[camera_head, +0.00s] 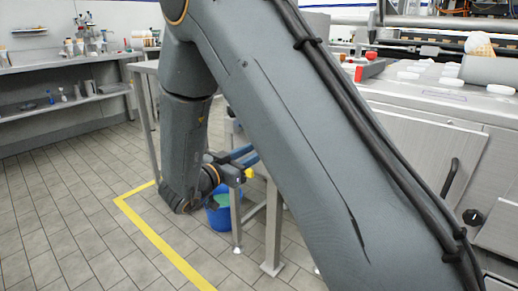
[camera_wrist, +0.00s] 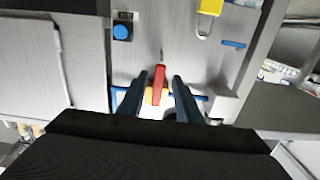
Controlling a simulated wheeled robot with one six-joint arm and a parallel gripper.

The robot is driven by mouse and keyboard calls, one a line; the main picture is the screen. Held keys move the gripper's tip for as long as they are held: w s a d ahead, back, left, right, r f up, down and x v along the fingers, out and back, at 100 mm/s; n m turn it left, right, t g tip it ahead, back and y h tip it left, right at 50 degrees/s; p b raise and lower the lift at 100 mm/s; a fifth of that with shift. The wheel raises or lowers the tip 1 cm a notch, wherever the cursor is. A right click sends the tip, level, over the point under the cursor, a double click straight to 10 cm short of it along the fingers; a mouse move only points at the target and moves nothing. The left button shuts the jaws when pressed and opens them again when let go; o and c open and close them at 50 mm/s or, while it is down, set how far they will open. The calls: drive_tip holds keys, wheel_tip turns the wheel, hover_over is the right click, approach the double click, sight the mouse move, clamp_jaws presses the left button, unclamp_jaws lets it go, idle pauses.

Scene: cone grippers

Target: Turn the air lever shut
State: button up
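The air lever (camera_wrist: 159,84) is a red handle on a yellow-orange valve body, low in the middle of the wrist view. My gripper (camera_wrist: 161,78) is open, with one dark finger on each side of the lever and a gap visible on both sides. How deep the fingertips reach along the lever is hard to tell. In the head view my arm hides the lever, and the finger ends show only partly behind it.
A blue knob (camera_wrist: 121,32) and a yellow padlock (camera_wrist: 209,7) are on the grey panel above the lever. In the head view, a blue bucket (camera_head: 221,218) stands on the floor below my wrist, beside metal legs. A yellow floor line (camera_head: 160,243) runs along open tiles.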

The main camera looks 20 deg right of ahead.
drive_tip(key=v, duration=0.5)
drive_tip(key=shift+p, duration=0.4)
drive_tip(key=shift+w+a, duration=0.1)
